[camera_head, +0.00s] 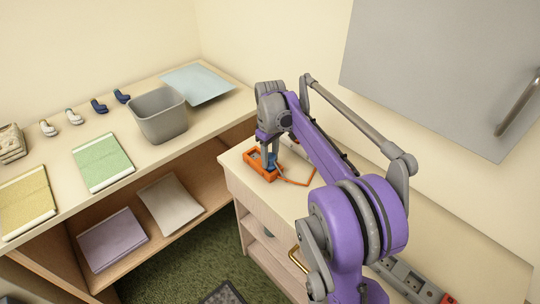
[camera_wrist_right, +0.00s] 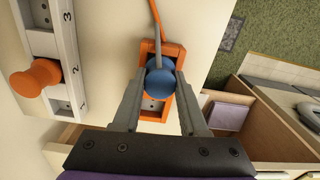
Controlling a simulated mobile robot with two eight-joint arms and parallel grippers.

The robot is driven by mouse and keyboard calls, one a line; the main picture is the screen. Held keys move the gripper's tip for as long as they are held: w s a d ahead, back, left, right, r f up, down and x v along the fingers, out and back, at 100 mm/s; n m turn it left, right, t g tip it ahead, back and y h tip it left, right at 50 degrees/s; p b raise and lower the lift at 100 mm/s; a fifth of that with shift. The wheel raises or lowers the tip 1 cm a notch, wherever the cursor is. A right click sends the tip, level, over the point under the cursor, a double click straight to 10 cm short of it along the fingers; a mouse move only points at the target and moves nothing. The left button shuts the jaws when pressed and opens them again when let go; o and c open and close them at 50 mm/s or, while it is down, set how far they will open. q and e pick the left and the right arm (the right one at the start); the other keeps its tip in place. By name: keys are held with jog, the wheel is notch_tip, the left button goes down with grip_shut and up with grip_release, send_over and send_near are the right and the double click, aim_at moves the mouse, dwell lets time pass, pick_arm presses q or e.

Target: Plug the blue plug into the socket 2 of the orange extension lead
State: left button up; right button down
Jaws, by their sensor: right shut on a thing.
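The blue plug (camera_wrist_right: 160,82) is between the two fingertips of my right gripper (camera_wrist_right: 160,90) in the right wrist view, with a grey cord running up from it. It sits directly over the orange extension lead (camera_wrist_right: 172,52), covering its middle; I cannot tell whether it is seated or just above. The lead's socket numbers are not readable. In the head view, my right gripper (camera_head: 268,148) points down at the orange lead (camera_head: 252,157) on the cabinet top, and the blue plug (camera_head: 271,161) shows between its fingers. My left gripper is not in view.
A white socket strip (camera_wrist_right: 62,48) marked 1 to 3 holds an orange plug (camera_wrist_right: 35,78) left of the lead. A grey strip (camera_head: 405,278) lies at the head view's lower right. A grey bin (camera_head: 159,115) stands on the left shelf. The cabinet's front edge is close by.

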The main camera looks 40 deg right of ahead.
aim_at(270, 156)
jog(key=shift+c, duration=1.8)
grip_release()
notch_tip(270, 156, up, 11)
jog(key=p, duration=0.1)
jog(key=shift+f, duration=0.1)
jog(key=s+a+f+t+p, duration=0.1)
jog(key=s+a+t+p, duration=0.15)
jog(key=s+a, duration=0.75)
jog(key=s+a+f+m+t+p, duration=0.2)
jog(key=s+a+f+t, duration=0.1)
jog(key=s+a+f, duration=0.6)
jog(key=s+a, duration=0.2)
jog(key=shift+s+f, duration=0.35)
